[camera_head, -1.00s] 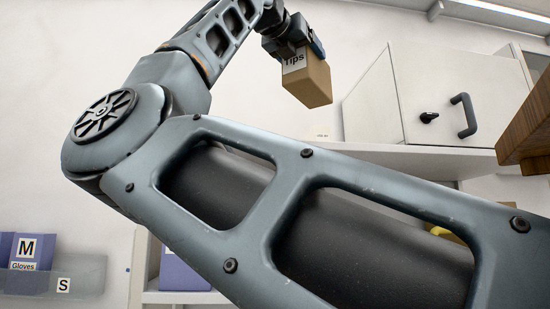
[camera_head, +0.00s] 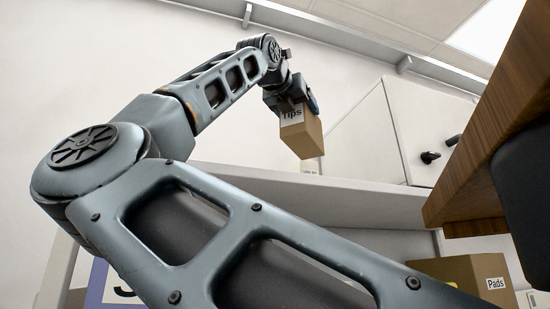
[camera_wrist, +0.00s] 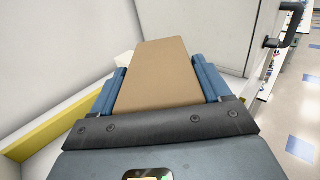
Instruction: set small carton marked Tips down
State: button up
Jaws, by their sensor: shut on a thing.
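The small carton marked Tips (camera_head: 303,135) is brown cardboard with a white label. It hangs tilted in the air below my gripper (camera_head: 291,103), in front of the white wall in the head view. In the wrist view the carton (camera_wrist: 155,75) fills the space between the two blue fingers of my gripper (camera_wrist: 158,85), which are shut on its sides. The carton appears above the level of the white shelf (camera_head: 330,200), apart from it as far as I can tell. Its underside is hidden in the wrist view.
A white cabinet (camera_head: 390,125) with a dark handle stands on the shelf to the right. A wooden edge (camera_head: 490,140) juts in at the right. A carton marked Pads (camera_head: 465,275) sits lower right. The wrist view shows a yellow strip (camera_wrist: 45,125) and a tiled floor (camera_wrist: 300,120).

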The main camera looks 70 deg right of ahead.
jog(key=shift+w+d+f+p, duration=0.4)
jog(key=shift+w+d+f, duration=0.2)
jog(key=shift+w+f, duration=0.65)
jog(key=shift+w+d+f+p, duration=0.35)
jog(key=shift+w+d+f, duration=0.35)
jog(key=shift+f, duration=0.8)
jog(key=shift+w+d+f+p, duration=0.4)
jog(key=shift+w+d+f, duration=0.1)
jog(key=shift+w+f, duration=0.8)
jog(key=shift+s+f, duration=0.1)
jog(key=shift+s, duration=0.05)
jog(key=shift+f, duration=0.15)
jog(key=o, duration=1.2)
jog(key=shift+o, duration=0.2)
